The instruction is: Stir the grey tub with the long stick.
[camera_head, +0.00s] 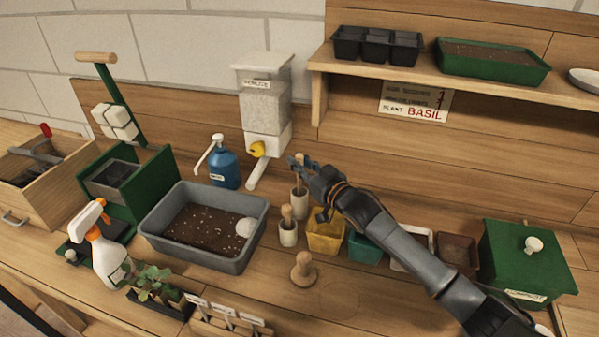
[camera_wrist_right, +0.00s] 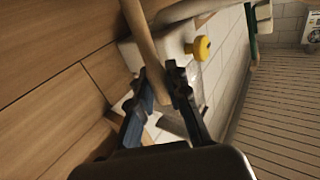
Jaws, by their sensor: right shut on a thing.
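The grey tub (camera_head: 250,262) stands left of centre, holding dark soil with white specks and a whitish rounded thing (camera_head: 245,227) at its right side. The stick's lower end seems to be in or just above the cup; I cannot tell which. My left gripper is not in view.
A blue pump bottle (camera_head: 224,166) and a dispenser with a yellow knob (camera_head: 264,105) stand behind the tub. A spray bottle (camera_head: 106,258) is at its left. A wooden tamper (camera_head: 303,270) stands in front, and a yellow pot (camera_head: 325,238) lies under my right arm.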

